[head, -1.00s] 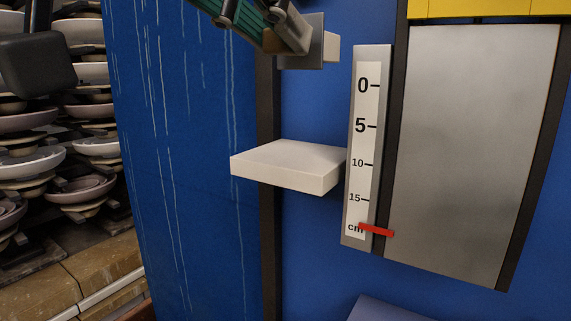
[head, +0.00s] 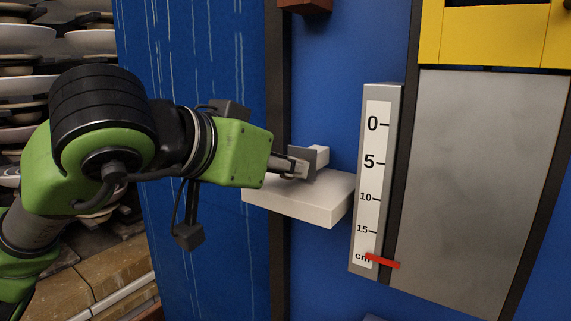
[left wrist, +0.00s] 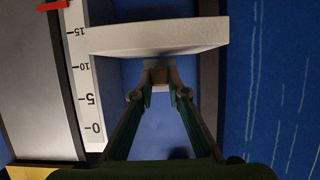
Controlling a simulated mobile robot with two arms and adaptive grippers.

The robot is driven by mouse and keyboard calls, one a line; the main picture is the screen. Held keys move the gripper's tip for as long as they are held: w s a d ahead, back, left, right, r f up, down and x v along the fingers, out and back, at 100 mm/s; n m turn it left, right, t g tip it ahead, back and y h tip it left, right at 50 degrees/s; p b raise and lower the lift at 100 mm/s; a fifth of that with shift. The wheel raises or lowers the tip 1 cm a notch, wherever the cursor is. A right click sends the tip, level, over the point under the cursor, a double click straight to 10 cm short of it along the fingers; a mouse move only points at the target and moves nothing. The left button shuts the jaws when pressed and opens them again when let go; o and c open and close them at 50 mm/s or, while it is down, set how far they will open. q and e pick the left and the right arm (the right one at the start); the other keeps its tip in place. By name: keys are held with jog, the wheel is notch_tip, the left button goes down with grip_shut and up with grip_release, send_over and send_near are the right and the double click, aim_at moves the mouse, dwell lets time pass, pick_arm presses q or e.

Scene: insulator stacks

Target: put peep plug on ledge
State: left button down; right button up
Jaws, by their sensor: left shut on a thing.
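The white ledge (head: 300,208) sticks out from the blue wall, left of the scale; it also shows across the top of the left wrist view (left wrist: 160,40). My left gripper (head: 298,166) reaches in from the left, just above the ledge's top. It is shut on the peep plug (head: 318,157), a grey plate with a pale block on its far side. In the left wrist view the plug (left wrist: 158,76) sits between the fingertips, close to the ledge. I cannot tell whether the plug touches the ledge. My right gripper is not in view.
A cm scale (head: 376,180) with a red pointer (head: 382,262) stands right of the ledge, beside a grey panel (head: 480,180). A yellow part (head: 490,35) is above the panel. A reddish-brown block (head: 303,5) is above the ledge. Stacked dishes (head: 25,85) stand far left.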

pick_arm(q)
jog(key=shift+f, duration=0.3)
jog(key=shift+f, duration=0.15)
jog(key=c, duration=2)
grip_release()
jog(key=shift+o, duration=0.2)
